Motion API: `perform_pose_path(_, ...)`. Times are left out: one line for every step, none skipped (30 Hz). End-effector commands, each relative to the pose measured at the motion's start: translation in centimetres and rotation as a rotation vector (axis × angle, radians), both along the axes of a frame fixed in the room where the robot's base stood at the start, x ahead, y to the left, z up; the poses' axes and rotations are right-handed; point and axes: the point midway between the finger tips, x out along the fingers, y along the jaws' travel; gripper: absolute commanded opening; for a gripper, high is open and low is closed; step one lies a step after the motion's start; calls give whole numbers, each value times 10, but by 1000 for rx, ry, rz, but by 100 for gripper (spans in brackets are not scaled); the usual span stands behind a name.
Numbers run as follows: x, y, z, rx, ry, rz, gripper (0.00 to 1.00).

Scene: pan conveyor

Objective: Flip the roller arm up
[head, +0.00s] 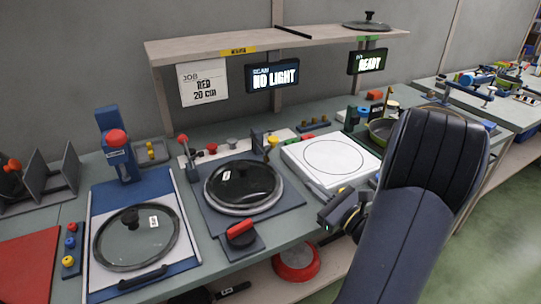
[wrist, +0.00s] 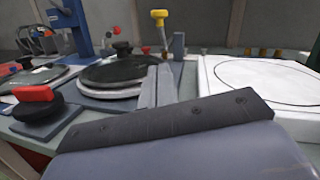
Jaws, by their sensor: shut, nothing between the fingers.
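No part is labelled as the roller arm. The likeliest parts stand at the pan station in the middle of the bench: a yellow-knobbed lever (head: 272,142), also in the wrist view (wrist: 159,17), beside a dark grey upright block (head: 257,139). A red-knobbed lever (head: 183,139) stands at the station's back left. A pan with a dark glass lid (head: 243,182) sits on the station's grey plate (head: 290,196). My gripper (head: 309,185) is shut and empty, right of this pan and in front of the levers. Its fingers show in the wrist view (wrist: 157,70), apart from the levers.
A red-topped block (head: 240,232) stands in front of the pan. A white plate with a drawn circle (head: 335,154) lies right. Another lidded pan (head: 135,238) sits on a blue-edged board at left. A shelf (head: 270,42) with signs hangs above the bench.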

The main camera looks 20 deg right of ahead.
Motion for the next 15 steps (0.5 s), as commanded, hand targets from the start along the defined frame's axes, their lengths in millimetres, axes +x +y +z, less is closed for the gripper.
perform_pose_path(-1,-6,-2,10,-5,-18,0)
perform_pose_path(-1,-8,-2,14,-8,-24,0)
perform_pose_path(-1,-9,-2,16,-11,-30,0)
perform_pose_path(-1,-10,-2,18,-12,-33,0)
perform_pose_path(-2,-10,-1,18,-12,-33,0)
perform_pose_path(-1,-10,-1,18,-12,-32,0)
perform_pose_path(-1,-10,-1,18,-12,-33,0)
perform_pose_path(-1,-10,-1,18,-11,-32,0)
perform_pose_path(-1,-10,-1,17,-11,-31,0)
perform_pose_path(-1,-9,-1,17,-11,-31,0)
perform_pose_path(-1,-9,-1,17,-11,-31,0)
perform_pose_path(-1,-9,-1,16,-11,-30,0)
perform_pose_path(-1,-9,-1,16,-11,-30,0)
perform_pose_path(0,-9,-1,16,-11,-29,0)
perform_pose_path(2,-8,-1,16,-11,-28,0)
